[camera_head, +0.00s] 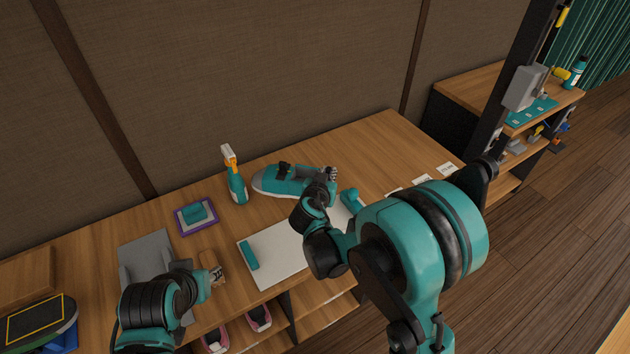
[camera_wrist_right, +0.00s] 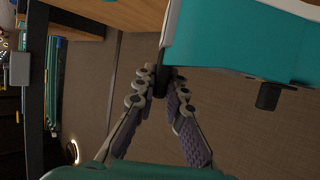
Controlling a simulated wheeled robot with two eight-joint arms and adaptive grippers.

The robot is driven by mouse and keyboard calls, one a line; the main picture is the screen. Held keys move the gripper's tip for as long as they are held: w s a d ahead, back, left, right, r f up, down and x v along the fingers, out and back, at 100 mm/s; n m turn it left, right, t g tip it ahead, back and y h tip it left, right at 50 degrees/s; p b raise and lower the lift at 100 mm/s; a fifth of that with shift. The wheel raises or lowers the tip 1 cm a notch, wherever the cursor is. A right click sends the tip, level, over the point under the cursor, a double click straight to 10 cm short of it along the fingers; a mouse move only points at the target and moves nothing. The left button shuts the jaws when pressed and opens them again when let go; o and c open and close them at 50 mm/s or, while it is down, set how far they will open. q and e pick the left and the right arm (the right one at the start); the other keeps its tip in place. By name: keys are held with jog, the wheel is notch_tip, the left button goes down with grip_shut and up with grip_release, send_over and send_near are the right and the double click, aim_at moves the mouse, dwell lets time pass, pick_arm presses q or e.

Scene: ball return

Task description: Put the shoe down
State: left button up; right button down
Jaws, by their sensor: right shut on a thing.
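The teal shoe (camera_head: 283,182) with a pale sole is at the back middle of the workbench in the head view. Its large teal side (camera_wrist_right: 240,40) fills the top right of the right wrist view. My right gripper (camera_head: 332,174) is at the shoe's right end. In the wrist view its fingers (camera_wrist_right: 163,84) are shut on a dark tab at the shoe's edge. Whether the sole touches the bench is unclear. My left gripper (camera_head: 215,274) is low at the front left, close to a wooden-backed item (camera_head: 208,260); its finger opening is too small to judge.
A spray bottle (camera_head: 235,178) stands just left of the shoe. A purple-edged tray (camera_head: 197,215) holds a teal block. A pale mat (camera_head: 280,256) with a teal bar (camera_head: 249,255) lies in front. A grey stand (camera_head: 146,262) is at left. Bare wood shows toward the bench's back right.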

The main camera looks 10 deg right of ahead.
aim_at(317, 169)
jog(key=w+f, duration=0.1)
jog(key=w+a+f+b, duration=0.1)
jog(key=w, duration=0.1)
jog(key=w+a+f, duration=0.1)
jog(key=w, duration=0.1)
jog(key=shift+a+f, duration=0.15)
jog(key=shift+f, duration=0.1)
notch_tip(317, 169, down, 4)
jog(key=shift+w+f+b, duration=0.1)
jog(key=shift+w+b, duration=0.05)
jog(key=shift+b, duration=1.05)
jog(key=shift+f, duration=0.1)
jog(key=c, duration=1.6)
grip_release()
